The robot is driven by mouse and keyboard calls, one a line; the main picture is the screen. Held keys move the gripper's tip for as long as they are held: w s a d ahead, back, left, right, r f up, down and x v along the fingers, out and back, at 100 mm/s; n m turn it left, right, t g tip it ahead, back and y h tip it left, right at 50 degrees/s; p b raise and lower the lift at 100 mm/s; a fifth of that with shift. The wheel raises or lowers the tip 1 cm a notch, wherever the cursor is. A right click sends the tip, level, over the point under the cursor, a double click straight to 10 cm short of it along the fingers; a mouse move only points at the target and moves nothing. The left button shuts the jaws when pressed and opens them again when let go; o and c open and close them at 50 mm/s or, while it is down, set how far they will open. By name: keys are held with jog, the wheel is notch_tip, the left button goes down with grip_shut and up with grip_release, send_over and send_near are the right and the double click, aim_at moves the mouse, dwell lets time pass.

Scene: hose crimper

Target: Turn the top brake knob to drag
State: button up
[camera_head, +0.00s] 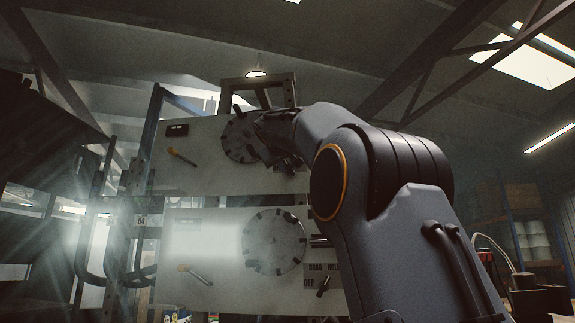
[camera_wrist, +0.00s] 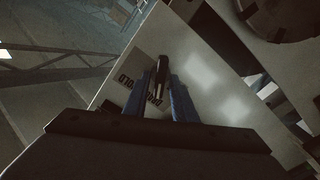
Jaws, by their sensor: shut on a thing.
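The top brake knob (camera_wrist: 161,72) is a dark, narrow bar on the pale upper panel in the wrist view. The two blue fingers of my gripper (camera_wrist: 164,84) stand on either side of it, and the gripper is shut on it. A grey label plate (camera_wrist: 129,84) with dark lettering lies beside the knob, upside down in this view and partly covered by a finger. Which word the knob points at is hard to tell. In the head view my arm hides the top knob at the right of the upper panel (camera_head: 205,180).
The upper panel carries a round notched disc (camera_head: 239,138) and an orange-tipped lever (camera_head: 182,157). The lower panel (camera_head: 225,296) has a similar disc (camera_head: 273,241), a lever (camera_head: 195,274) and its own black knob (camera_head: 323,286) by a DRAG/HOLD/OFF label. Bent dark pipes (camera_head: 88,240) stand left.

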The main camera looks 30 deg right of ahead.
jog(key=shift+f, duration=0.1)
jog(key=o, duration=0.7)
jog(key=b+v, duration=0.4)
jog(key=v, duration=0.3)
jog(key=shift+s+a, duration=0.25)
jog(key=shift+s, duration=0.05)
